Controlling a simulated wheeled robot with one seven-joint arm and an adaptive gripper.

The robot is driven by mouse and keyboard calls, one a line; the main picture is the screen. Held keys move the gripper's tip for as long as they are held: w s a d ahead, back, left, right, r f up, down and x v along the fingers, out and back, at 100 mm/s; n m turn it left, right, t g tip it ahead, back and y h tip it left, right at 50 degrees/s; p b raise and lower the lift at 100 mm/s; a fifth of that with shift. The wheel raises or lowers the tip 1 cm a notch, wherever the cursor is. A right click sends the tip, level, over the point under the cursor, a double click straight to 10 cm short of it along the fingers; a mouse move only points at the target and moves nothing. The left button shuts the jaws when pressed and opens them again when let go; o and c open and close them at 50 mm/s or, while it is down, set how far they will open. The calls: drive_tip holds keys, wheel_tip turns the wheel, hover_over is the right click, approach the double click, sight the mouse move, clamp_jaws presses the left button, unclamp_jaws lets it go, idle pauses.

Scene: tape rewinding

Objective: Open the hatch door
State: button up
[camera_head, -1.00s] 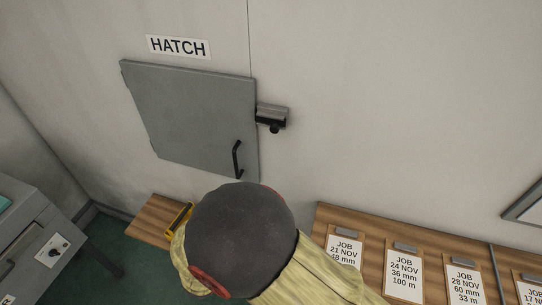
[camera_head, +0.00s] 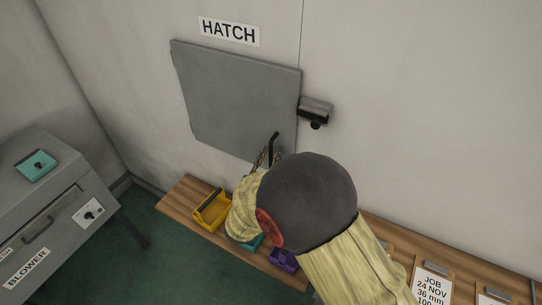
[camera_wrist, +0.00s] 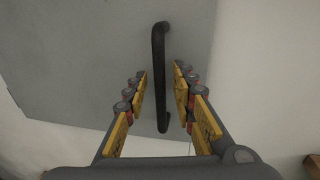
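The grey hatch door (camera_head: 235,95) is set in the wall under the HATCH label and looks shut. Its black bar handle (camera_head: 274,146) is at the lower right of the door, partly hidden by my arm. In the wrist view the handle (camera_wrist: 159,75) stands upright between the yellow finger pads of my gripper (camera_wrist: 160,95). The fingers are apart, with a gap on each side of the handle. In the head view my gripper (camera_head: 264,158) is mostly hidden behind my arm. A dark latch-like block (camera_head: 315,111) is on the wall at the door's right edge.
A wooden bench (camera_head: 178,203) runs below the hatch, with a yellow bin (camera_head: 212,210), a teal bin and a purple bin (camera_head: 284,260). A grey blower cabinet (camera_head: 50,215) stands at the left. Job cards (camera_head: 432,287) are at the lower right.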

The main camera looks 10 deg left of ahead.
drive_tip(key=shift+w, duration=0.1)
drive_tip(key=shift+c, duration=0.9)
clamp_jaws()
